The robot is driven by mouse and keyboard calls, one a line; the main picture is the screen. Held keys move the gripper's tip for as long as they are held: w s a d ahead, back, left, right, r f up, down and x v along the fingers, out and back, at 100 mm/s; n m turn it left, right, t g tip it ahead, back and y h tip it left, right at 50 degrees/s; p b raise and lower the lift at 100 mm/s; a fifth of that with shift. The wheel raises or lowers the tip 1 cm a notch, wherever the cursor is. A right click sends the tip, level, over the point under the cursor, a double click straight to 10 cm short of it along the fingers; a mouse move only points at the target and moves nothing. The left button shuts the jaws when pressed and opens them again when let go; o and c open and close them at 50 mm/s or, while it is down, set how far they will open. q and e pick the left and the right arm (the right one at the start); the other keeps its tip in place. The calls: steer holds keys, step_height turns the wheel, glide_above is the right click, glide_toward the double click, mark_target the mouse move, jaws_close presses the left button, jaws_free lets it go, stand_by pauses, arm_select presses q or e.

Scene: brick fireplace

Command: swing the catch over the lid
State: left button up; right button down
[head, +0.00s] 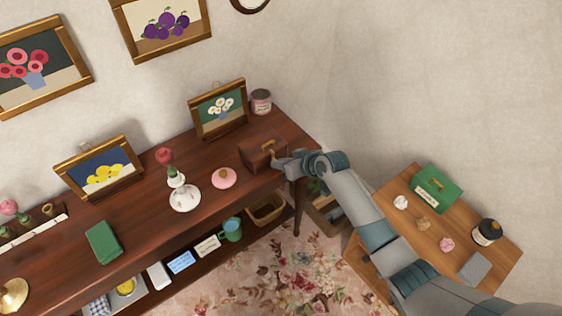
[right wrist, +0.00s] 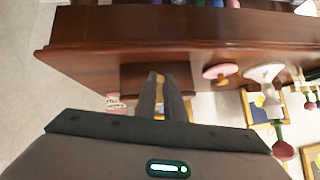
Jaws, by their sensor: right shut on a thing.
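A small dark brown wooden box (head: 259,153) with its lid down stands at the right end of the long dark wood table. A brass-coloured catch (head: 274,156) shows on the side of the box facing my right gripper. My right gripper (head: 278,162) reaches in from the right and is shut on the catch. In the right wrist view the fingers (right wrist: 164,82) meet at the brown box (right wrist: 133,80), with a bit of brass (right wrist: 159,78) between their tips. The fingers hide most of the catch, so its exact angle is unclear. My left gripper is not in view.
On the table (head: 140,234) near the box are a tin (head: 261,101), a daisy picture (head: 218,109), a pink round thing (head: 224,178) and a white vase (head: 184,198). A side table (head: 395,226) with a green box (head: 437,188) stands at right, under my arm.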

steer(key=c, duration=1.8)
jaws_free()
steer(key=shift+c, duration=0.2)
steer(key=shift+d, duration=0.15)
steer(key=b+v, duration=0.3)
steer(key=v, duration=1.4)
steer(key=shift+b, duration=0.3)
steer(key=shift+s, duration=0.15)
